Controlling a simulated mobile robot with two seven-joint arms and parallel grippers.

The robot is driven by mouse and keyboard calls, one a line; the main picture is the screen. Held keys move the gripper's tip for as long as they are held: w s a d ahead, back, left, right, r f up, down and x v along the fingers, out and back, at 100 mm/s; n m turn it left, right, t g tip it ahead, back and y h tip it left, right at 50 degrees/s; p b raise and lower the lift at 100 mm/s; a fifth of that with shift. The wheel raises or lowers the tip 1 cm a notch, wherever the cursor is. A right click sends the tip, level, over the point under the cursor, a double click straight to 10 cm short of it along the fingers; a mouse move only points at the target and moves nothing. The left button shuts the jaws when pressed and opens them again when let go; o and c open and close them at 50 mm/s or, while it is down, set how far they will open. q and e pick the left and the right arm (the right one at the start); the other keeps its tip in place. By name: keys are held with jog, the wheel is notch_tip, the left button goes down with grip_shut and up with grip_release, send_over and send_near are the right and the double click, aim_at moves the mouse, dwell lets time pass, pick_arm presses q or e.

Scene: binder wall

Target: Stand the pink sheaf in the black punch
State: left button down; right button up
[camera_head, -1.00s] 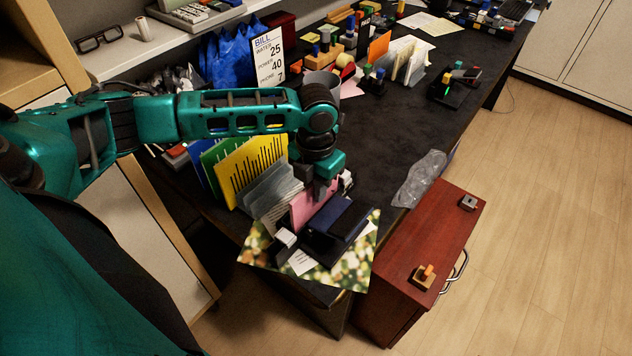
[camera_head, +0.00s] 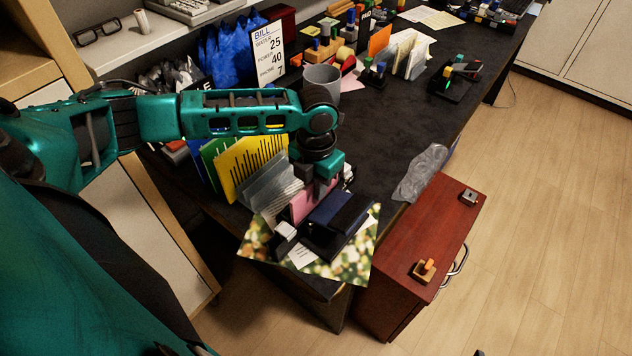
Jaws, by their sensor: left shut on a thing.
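The pink sheaf (camera_head: 302,203) is upright at the near end of the dark desk, just behind the black punch (camera_head: 322,242). My left gripper (camera_head: 322,188) reaches down from above and is shut on the sheaf's upper part. The punch sits on a flowered sheet (camera_head: 350,266) and has a dark blue top. The sheaf's lower edge is hidden behind the punch, so I cannot tell whether it is in the slot. My right gripper is not clearly in view.
Grey and clear dividers (camera_head: 268,195) and a yellow binder (camera_head: 250,165) stand left of the sheaf. A crumpled clear bag (camera_head: 420,172) lies at the desk's right edge. A red cabinet (camera_head: 425,240) stands beside the desk.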

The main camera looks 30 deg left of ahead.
pick_arm(q)
jog(key=shift+f, duration=0.15)
jog(key=shift+f, duration=0.25)
jog(key=c, duration=1.1)
grip_release()
notch_tip(320, 180, up, 13)
